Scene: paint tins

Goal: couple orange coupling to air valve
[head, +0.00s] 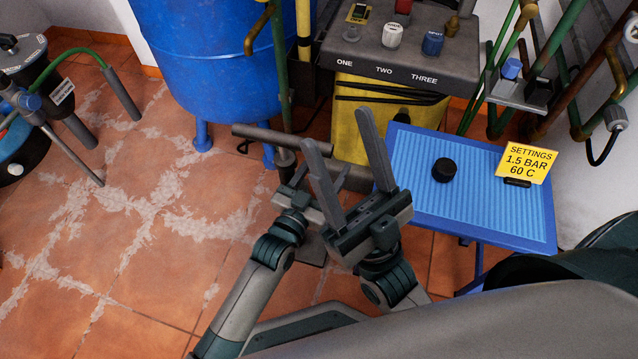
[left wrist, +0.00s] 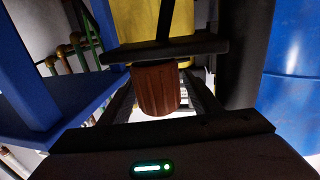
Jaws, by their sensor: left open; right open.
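In the left wrist view a ribbed orange-brown cylinder (left wrist: 156,90), seemingly the orange coupling, is in front of my left palm, between the dark fingers. It meets a dark bar (left wrist: 180,50); whether the fingers touch it is unclear. In the head view my left gripper (head: 300,188) is low, left of the blue table and partly hidden behind my right gripper. It is open. My right gripper (head: 340,128) is open and empty, nearer the head camera, its fingers pointing up the picture. I cannot make out the coupling in the head view or identify the air valve.
The blue table (head: 500,222) at right holds a black knob (head: 444,170) and a yellow settings card (head: 526,162). A control box (head: 400,60) stands on a yellow base behind. A blue tank (head: 205,60) is at the back.

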